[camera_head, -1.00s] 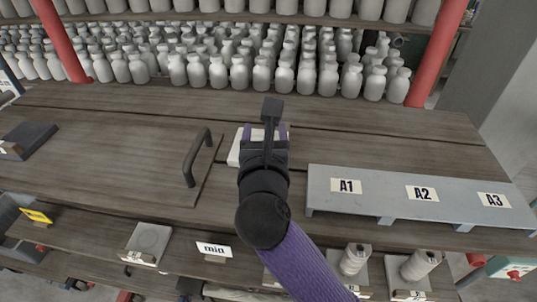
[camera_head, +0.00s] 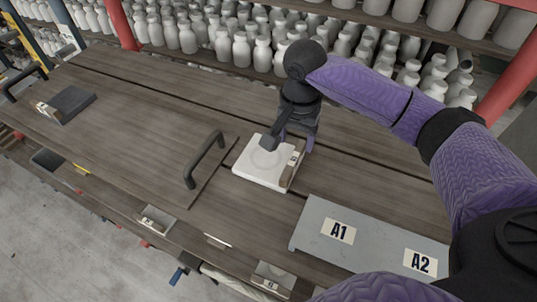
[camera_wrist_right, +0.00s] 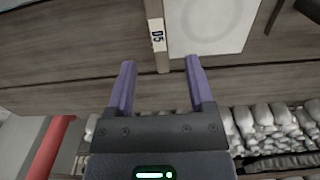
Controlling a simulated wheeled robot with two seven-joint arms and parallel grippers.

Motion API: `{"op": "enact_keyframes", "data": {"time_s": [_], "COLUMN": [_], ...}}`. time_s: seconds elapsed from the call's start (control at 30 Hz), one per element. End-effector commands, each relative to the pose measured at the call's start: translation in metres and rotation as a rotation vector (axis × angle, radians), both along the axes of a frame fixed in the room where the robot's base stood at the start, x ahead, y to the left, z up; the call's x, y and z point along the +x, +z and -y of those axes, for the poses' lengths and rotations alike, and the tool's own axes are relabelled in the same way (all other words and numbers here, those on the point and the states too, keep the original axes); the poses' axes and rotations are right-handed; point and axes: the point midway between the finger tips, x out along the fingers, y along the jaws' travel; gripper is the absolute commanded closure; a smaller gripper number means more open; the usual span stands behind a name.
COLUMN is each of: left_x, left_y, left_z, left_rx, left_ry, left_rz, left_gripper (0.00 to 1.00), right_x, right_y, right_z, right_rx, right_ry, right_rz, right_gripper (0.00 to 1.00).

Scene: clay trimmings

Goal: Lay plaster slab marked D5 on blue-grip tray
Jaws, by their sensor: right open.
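The plaster slab (camera_head: 262,170) is a white square plate with a faint round mark. It lies flat on the wooden table beside a dark tray handle. A wooden block on its right edge carries a label, which reads D5 (camera_wrist_right: 157,40) in the right wrist view. My left gripper is not in view.
A dark slab (camera_head: 70,103) with a light-labelled block lies on the tray's left part. A grey raised shelf marked A1 and A2 (camera_head: 375,240) stands right of the plaster slab. Rows of white bottles (camera_head: 240,48) stand behind. Small labelled items line the front ledge.

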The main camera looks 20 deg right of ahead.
Motion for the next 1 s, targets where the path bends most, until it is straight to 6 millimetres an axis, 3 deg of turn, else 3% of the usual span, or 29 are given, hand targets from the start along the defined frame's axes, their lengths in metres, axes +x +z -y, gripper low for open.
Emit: {"op": "enact_keyframes", "data": {"time_s": [0.3,0.57,0.67,0.9,1.0], "left_x": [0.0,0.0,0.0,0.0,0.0], "left_y": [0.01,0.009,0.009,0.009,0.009], "left_z": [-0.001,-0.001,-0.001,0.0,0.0], "left_rx": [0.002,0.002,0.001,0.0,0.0], "left_ry": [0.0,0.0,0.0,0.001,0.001], "left_rz": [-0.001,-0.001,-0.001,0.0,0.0], "left_gripper": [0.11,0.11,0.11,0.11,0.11], "right_x": [-0.005,-0.005,-0.005,-0.005,-0.005], "right_y": [-0.056,-0.064,-0.064,-0.064,-0.064], "right_z": [-0.004,-0.004,-0.004,-0.004,-0.004], "right_rx": [0.004,0.003,0.004,0.004,0.005], "right_ry": [0.003,0.006,0.006,0.006,0.006], "right_rz": [-0.002,0.002,0.002,0.002,0.002], "right_gripper": [0.32,0.32,0.49,1.0,1.0]}}
